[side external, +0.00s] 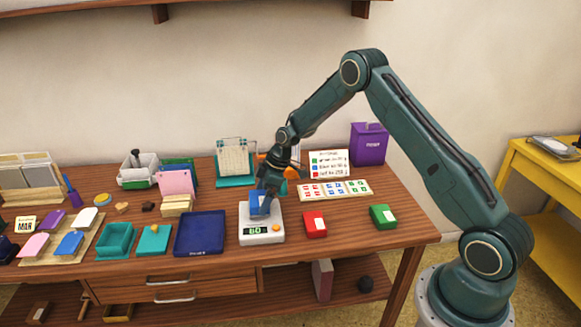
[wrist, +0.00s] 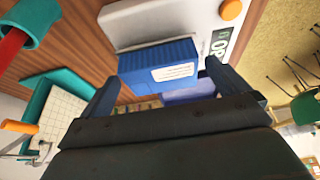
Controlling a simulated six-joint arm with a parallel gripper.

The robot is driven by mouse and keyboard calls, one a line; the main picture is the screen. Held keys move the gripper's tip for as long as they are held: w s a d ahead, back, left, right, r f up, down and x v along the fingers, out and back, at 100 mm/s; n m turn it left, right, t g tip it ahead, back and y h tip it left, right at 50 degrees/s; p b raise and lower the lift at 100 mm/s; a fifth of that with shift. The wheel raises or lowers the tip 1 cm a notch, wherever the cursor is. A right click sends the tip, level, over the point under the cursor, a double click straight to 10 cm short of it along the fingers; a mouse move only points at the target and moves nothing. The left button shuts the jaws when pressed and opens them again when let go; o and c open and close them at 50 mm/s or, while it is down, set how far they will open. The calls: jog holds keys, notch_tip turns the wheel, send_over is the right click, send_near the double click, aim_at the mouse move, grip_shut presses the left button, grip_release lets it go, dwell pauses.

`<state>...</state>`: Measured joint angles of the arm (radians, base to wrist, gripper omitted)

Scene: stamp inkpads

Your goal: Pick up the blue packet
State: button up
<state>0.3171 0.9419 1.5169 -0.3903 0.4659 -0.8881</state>
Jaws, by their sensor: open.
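The blue packet (side external: 260,203) stands on a white scale (side external: 262,233) whose display is lit. In the wrist view the blue packet (wrist: 160,65) shows a white label, with the white scale (wrist: 190,20) behind it. My gripper (side external: 265,190) is over the scale at the packet. In the wrist view its two fingers (wrist: 158,85) are spread apart, one to each side of the packet's lower part. The jaws are open. I cannot tell whether either finger touches the packet.
A red packet (side external: 315,224) and a green packet (side external: 383,216) lie to the right of the scale. A dark blue tray (side external: 200,233) is close on its left. Bare table lies around the red and green packets.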

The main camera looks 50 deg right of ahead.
aim_at(263, 197)
dwell(0.4)
jog(key=c, duration=1.1)
jog(key=shift+o, duration=0.2)
jog(key=shift+r, duration=0.15)
notch_tip(263, 197, up, 20)
